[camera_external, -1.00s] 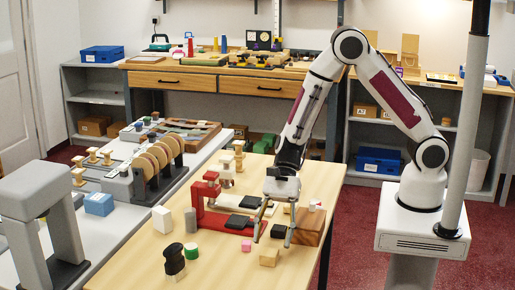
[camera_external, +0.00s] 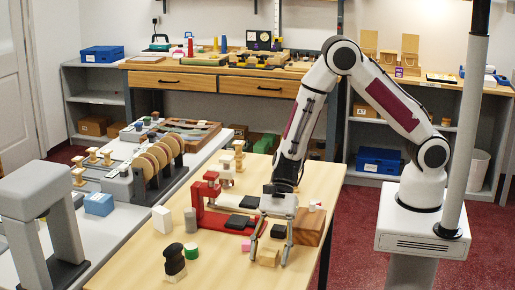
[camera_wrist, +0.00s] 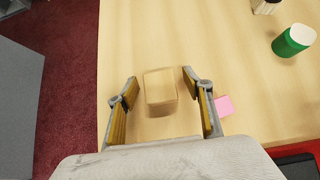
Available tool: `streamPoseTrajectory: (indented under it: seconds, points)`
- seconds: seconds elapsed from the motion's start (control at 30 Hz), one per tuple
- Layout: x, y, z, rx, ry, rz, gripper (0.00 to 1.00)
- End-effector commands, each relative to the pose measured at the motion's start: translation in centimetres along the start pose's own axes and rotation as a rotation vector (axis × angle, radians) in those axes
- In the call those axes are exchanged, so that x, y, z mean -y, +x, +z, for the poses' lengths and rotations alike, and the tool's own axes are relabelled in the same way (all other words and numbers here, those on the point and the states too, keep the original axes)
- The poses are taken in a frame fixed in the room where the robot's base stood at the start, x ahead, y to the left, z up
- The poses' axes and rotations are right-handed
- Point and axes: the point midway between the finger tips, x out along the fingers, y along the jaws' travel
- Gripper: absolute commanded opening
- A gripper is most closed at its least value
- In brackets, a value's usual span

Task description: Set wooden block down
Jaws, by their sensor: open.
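The small light wooden block (camera_external: 268,257) rests on the table near its front right part. It also shows in the wrist view (camera_wrist: 160,88), upright with its square top facing the camera. My gripper (camera_external: 267,261) is low over the table with its fingers spread on either side of the block. In the wrist view my gripper (camera_wrist: 159,84) is open, with a visible gap between each finger and the block. Contact between the fingertips and the table cannot be made out.
A pink piece (camera_wrist: 223,106) lies just right of the right finger in the wrist view. A green cylinder (camera_external: 191,251) and a black knob-shaped piece (camera_external: 174,264) stand to the left. A larger brown block (camera_external: 309,226) and a red stand (camera_external: 207,221) with black pads are close behind.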

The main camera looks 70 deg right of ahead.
Motion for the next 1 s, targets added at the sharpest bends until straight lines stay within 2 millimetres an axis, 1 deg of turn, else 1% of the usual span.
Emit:
streamPoseTrajectory:
  seconds: [0.13, 0.17, 0.2, 0.27, 0.3, 0.37, 0.4, 0.73, 1.0]
  points:
    - [0.0, 0.0, 0.0, 0.0, 0.0, 0.0, 0.51]
    - [0.0, 0.0, 0.0, 0.0, 0.0, 0.0, 0.43]
    - [0.0, 0.0, 0.0, 0.0, 0.0, 0.0, 0.33]
    - [0.0, 0.0, 0.0, 0.0, 0.0, 0.0, 0.17]
    - [0.0, 0.0, 0.0, 0.0, 0.0, 0.0, 0.11]
    - [0.0, 0.0, 0.0, 0.0, 0.0, 0.0, 0.11]
    - [0.0, 0.0, 0.0, 0.0, 0.0, 0.0, 0.08]
    - [0.0, -0.2, 0.1, 0.0, 0.0, 0.0, 0.07]
    - [0.1, -1.2, 1.2, 0.001, -0.002, -0.001, 0.07]
